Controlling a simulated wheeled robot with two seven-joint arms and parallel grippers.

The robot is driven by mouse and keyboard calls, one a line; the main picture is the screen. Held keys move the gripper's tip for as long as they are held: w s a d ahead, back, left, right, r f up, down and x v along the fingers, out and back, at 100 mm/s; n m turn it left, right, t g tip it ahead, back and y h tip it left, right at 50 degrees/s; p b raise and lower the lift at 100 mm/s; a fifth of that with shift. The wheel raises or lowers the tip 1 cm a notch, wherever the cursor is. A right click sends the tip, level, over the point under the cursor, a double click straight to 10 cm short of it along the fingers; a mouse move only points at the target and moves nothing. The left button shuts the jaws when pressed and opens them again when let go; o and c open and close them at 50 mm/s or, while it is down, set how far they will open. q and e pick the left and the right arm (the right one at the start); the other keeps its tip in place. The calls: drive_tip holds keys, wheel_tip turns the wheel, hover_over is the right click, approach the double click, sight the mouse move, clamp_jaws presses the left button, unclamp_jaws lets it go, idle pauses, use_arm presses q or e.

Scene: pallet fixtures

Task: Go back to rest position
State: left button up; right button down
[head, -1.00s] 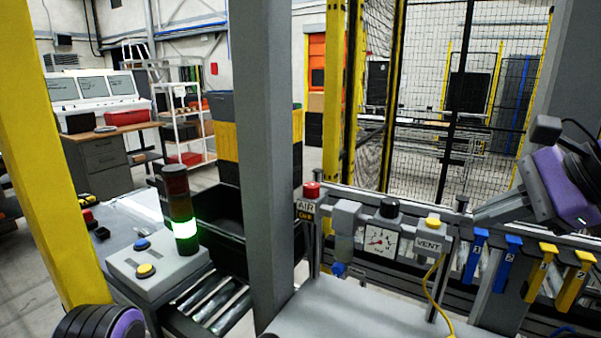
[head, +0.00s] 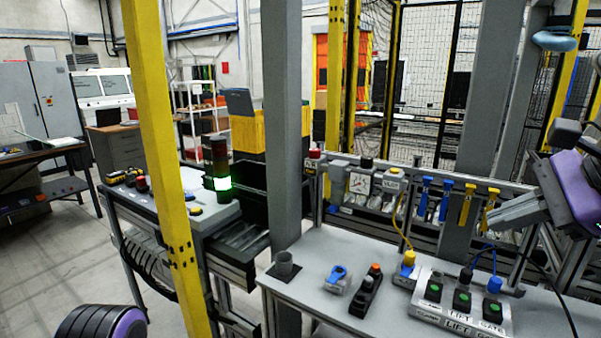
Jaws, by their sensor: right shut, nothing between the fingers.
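My right gripper (head: 492,221) is at the right of the head view, on the end of my purple and grey arm. It points left and down, in front of the fixture rail and above the grey worktable (head: 322,258). It is shut and empty. It appears apart from the table's devices. A dark and purple part of my left arm shows at the bottom left corner. My left gripper is outside the view.
Blue and yellow tags (head: 444,203) hang behind. A yellow post (head: 160,150) and a grey post (head: 283,120) rise in front.

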drive_tip(key=w+f+m+t+h, duration=0.2)
drive_tip(key=w+f+m+h, duration=0.35)
drive_tip(key=w+f, duration=0.4)
drive_tip(key=s+a+f+n+h+b, duration=0.1)
drive_tip(key=a+f+n+h, duration=0.1)
drive_tip(key=f, duration=1)
drive_tip(key=a+f+n+h+b, duration=0.2)
drive_tip(key=a+f+n, duration=0.1)
drive_tip(key=f, duration=1)
drive_tip(key=s+f+n+g+y+b, duration=0.1)
drive_tip(key=s+f+n, duration=0.2)
drive_tip(key=s+f, duration=0.55)
drive_tip(key=s+f+n+g+b, duration=0.1)
drive_tip(key=s+f+n, duration=0.4)
drive_tip(key=f, duration=0.7)
use_arm(q)
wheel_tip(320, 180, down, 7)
drive_tip(key=b, duration=0.1)
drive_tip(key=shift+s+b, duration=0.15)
drive_tip(key=shift+b, duration=0.25)
use_arm(e)
drive_tip(key=s+d+f+n+g, duration=0.2)
drive_tip(key=s+f, duration=0.3)
drive_tip(key=s, duration=0.4)
drive_tip(key=s+d+f+n+g, duration=0.1)
drive_tip(key=s+d+f, duration=0.3)
drive_tip(key=s, duration=0.5)
drive_tip(key=shift+s+d+f+n+g+h, duration=0.2)
drive_tip(key=shift+f+n+g+h, duration=0.25)
drive_tip(key=shift+f+n, duration=0.45)
